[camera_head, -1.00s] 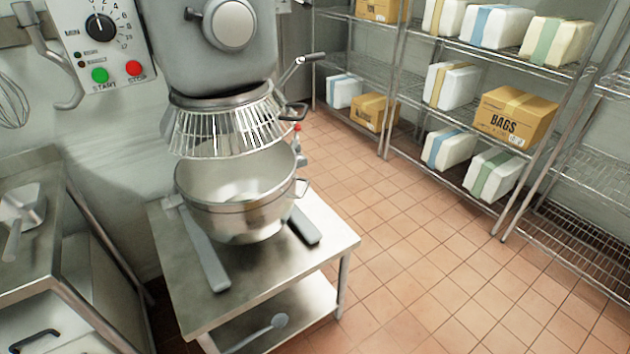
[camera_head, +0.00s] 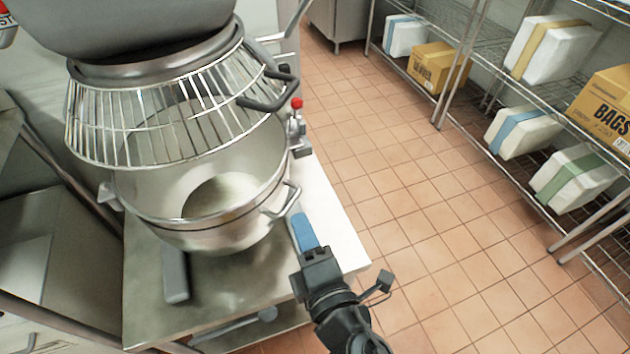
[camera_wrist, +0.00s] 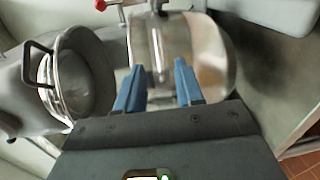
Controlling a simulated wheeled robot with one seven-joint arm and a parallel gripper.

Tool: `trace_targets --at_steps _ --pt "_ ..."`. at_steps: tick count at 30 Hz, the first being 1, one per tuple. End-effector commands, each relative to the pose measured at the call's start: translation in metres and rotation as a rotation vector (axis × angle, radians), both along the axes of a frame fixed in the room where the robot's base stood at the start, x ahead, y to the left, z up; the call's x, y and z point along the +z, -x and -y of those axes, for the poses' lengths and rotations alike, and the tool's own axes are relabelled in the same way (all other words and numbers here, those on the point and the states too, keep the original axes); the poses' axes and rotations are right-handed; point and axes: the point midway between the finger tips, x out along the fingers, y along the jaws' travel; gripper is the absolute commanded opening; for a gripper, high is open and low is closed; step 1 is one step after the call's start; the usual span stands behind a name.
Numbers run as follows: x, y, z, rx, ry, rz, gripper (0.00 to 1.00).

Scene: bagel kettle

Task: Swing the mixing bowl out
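The steel mixing bowl (camera_head: 205,238) sits upright under the mixer, with a pale patch at its bottom. Its side handle (camera_head: 290,203) sticks out to the right. The wire guard (camera_head: 105,120), with a black handle (camera_head: 272,98), hangs above the bowl. My gripper (camera_head: 304,228) is just right of the bowl, near the side handle, with a blue finger showing. In the wrist view, the two blue fingers of my gripper (camera_wrist: 158,82) stand apart with a gap between them. The shiny bowl (camera_wrist: 215,62) lies beyond them. Nothing clearly shows as held.
A red-knobbed lever (camera_head: 297,104) is right of the guard. Wire shelves with a BAGS box (camera_head: 605,108) stand at the right. The tiled floor (camera_head: 430,230) between is clear.

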Motion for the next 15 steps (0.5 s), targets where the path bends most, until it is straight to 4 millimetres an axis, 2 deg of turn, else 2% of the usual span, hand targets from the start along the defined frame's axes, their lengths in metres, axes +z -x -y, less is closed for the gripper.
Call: trace_targets --at_steps 5,15 --pt "0.001 -0.015 -0.006 0.000 0.008 0.005 0.37" --pt "-0.005 -0.062 -0.018 0.000 0.005 0.004 0.37"
